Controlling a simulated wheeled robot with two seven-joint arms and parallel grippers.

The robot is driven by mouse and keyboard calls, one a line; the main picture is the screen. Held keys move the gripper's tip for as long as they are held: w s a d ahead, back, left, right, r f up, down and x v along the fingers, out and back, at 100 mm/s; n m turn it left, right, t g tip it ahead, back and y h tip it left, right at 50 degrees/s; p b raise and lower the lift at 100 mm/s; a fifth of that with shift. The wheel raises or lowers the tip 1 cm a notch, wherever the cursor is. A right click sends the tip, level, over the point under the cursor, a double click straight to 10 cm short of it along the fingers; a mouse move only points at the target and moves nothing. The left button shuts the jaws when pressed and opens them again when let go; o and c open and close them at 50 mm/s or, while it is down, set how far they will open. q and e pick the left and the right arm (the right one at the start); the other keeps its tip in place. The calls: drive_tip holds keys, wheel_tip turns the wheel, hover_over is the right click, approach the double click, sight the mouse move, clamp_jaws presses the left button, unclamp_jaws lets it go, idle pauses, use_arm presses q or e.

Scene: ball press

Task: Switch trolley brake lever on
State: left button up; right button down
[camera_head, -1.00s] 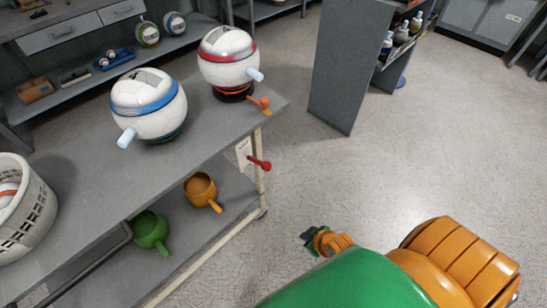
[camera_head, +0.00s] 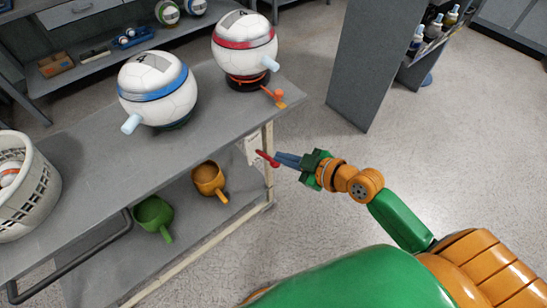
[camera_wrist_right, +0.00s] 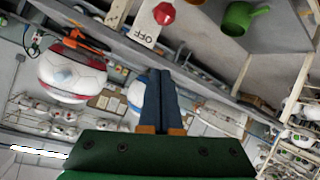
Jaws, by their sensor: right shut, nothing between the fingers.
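The red trolley brake lever (camera_head: 266,158) sticks out from a white plate (camera_head: 252,148) at the trolley's right end, below the top shelf. In the right wrist view the lever's red knob (camera_wrist_right: 164,14) is at the top edge, and its plate (camera_wrist_right: 147,31) reads OFF. My right gripper (camera_head: 280,158) is shut and empty, its blue fingers pointing at the lever from the right. In the wrist view the fingertips (camera_wrist_right: 161,73) lie below the knob with a gap in the picture. I cannot tell whether they touch it. My left gripper is out of view.
The trolley top (camera_head: 80,150) carries a blue-banded ball machine (camera_head: 158,90), a red-banded one (camera_head: 245,45) and a white basket (camera_head: 45,200). An orange mug (camera_head: 208,178) and a green mug (camera_head: 152,213) are on the lower shelf. A grey cabinet (camera_head: 365,60) stands behind; floor at right is clear.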

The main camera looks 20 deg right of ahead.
sight(273, 163)
drive_tip(key=w+f, duration=0.1)
drive_tip(key=f, duration=0.1)
drive_tip(key=w+a+f, duration=0.1)
drive_tip(key=w+f, duration=0.1)
drive_tip(key=w+a+f+b, duration=0.1)
drive_tip(key=w+f, duration=0.1)
drive_tip(key=shift+w, duration=0.15)
drive_tip(key=shift+s+d+f, duration=0.2)
drive_tip(key=shift+s+d, duration=0.05)
drive_tip(key=shift+d, duration=0.2)
